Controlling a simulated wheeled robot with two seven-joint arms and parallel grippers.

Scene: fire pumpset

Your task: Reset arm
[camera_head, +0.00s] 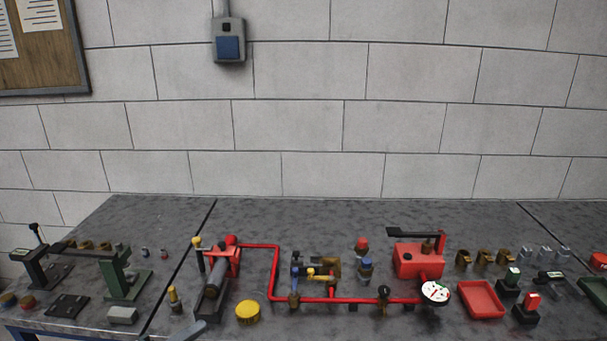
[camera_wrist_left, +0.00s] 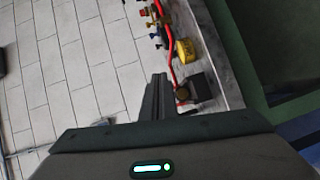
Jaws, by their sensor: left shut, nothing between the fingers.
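My left gripper (camera_head: 188,331) shows only as a small grey tip at the bottom edge of the head view, in front of the bench's near edge, left of the yellow round cap. In the left wrist view its dark fingers (camera_wrist_left: 155,98) lie together, shut with nothing between them. The rest of the left arm is out of the head view. My right gripper is in neither view.
The grey bench (camera_head: 330,215) holds a red pipe run (camera_head: 335,300), a red pump unit (camera_head: 418,260), a gauge (camera_head: 435,292), a yellow cap (camera_head: 248,311), a red tray (camera_head: 480,300) and a green stand (camera_head: 122,275). The bench's back strip is clear.

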